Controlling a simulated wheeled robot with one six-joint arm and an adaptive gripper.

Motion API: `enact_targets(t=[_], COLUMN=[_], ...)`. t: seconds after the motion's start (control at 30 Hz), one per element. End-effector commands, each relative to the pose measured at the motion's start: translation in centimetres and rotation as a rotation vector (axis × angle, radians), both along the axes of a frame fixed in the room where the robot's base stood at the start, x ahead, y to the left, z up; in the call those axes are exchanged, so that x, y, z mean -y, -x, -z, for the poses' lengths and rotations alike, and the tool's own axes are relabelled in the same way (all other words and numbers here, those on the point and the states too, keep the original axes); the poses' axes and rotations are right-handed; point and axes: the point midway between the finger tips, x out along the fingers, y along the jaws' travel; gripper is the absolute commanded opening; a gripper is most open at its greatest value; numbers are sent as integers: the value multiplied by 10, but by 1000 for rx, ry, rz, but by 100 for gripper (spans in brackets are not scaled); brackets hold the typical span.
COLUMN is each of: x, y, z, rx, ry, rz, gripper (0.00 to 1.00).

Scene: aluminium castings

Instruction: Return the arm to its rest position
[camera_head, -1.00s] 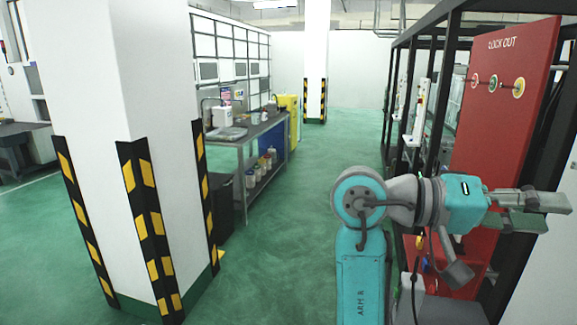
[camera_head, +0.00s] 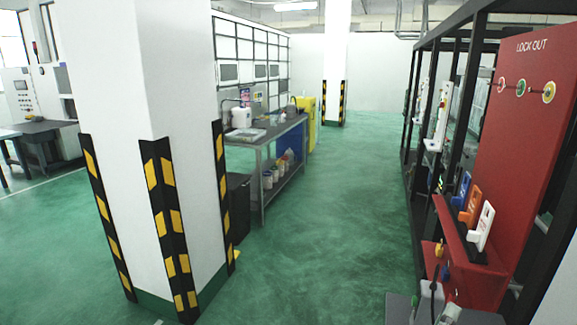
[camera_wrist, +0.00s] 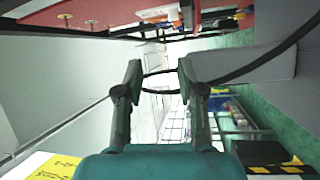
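My gripper (camera_wrist: 160,74) shows in the wrist view as two dark green-grey fingers with a clear gap between their tips. It is open, with nothing between the fingers. A thin black cable loops past the fingertips in that view. In the head view neither my arm nor my gripper shows, so the arm's overall pose is hidden there. The wrist view lies on its side compared with the head view.
At right stands a red lockout board (camera_head: 527,140) with blue, orange and white lockout pieces on its ledge. A striped white pillar (camera_head: 180,120) stands at left. A workbench (camera_head: 262,138) stands beyond it. Green floor (camera_head: 340,215) between is clear.

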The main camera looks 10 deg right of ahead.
Motion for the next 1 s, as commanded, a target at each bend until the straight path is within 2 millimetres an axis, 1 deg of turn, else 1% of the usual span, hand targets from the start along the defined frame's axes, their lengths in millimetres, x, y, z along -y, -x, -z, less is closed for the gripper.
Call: enact_targets(t=[0.03,0.2,0.3,0.37,0.4,0.47,0.5,0.63,0.8,0.87,1.0], x=[-6,-31,-47,-57,-64,-74,-81,-102,-127,-135,-150], y=[5,25,42,53,62,76,86,121,172,190,233], z=[21,78,109,125,136,150,159,183,203,206,209], rx=[-19,-48,-59,-61,-63,-64,-62,-53,-24,-6,39], ry=[-21,-119,-194,-243,-278,-331,-370,-501,-686,-753,-915], rz=[-51,-230,-325,-379,-413,-461,-491,-577,-661,-684,-717], gripper=[39,39,39,39,39,39,39,39,39,39,39])
